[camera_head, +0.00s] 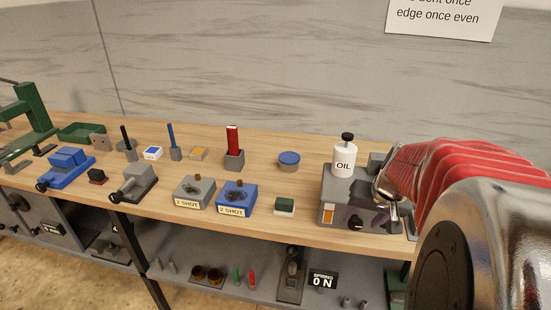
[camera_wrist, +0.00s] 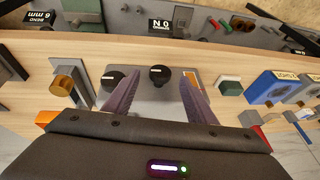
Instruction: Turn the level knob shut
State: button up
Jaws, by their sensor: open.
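A grey box-shaped unit (camera_head: 340,190) carries a white OIL bottle (camera_head: 344,158) with a black cap. A black knob (camera_head: 355,222) shows on its front. In the wrist view two black knobs with white marks show on a grey face: one knob (camera_wrist: 160,74) lies between my fingertips and the other (camera_wrist: 112,80) is left of my left finger. No label tells me which is the level knob. My gripper (camera_wrist: 160,84) is open, its two purplish fingers on either side of the first knob. I cannot tell whether they touch it.
A green-and-white block (camera_head: 285,206) and a blue 2 SHOT block (camera_head: 236,197) stand left of the unit on the wooden bench (camera_head: 270,232). A shelf (camera_head: 210,270) below holds small parts. In the wrist view a brass cylinder (camera_wrist: 65,85) stands left of the knobs.

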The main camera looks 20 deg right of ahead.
aim_at(358, 223)
jog(key=shift+x, duration=2)
jog(key=shift+c, duration=0.5)
jog(key=c, duration=0.9)
jog(key=shift+d, duration=0.2)
jog(key=shift+a, duration=0.15)
jog(key=shift+c, duration=0.2)
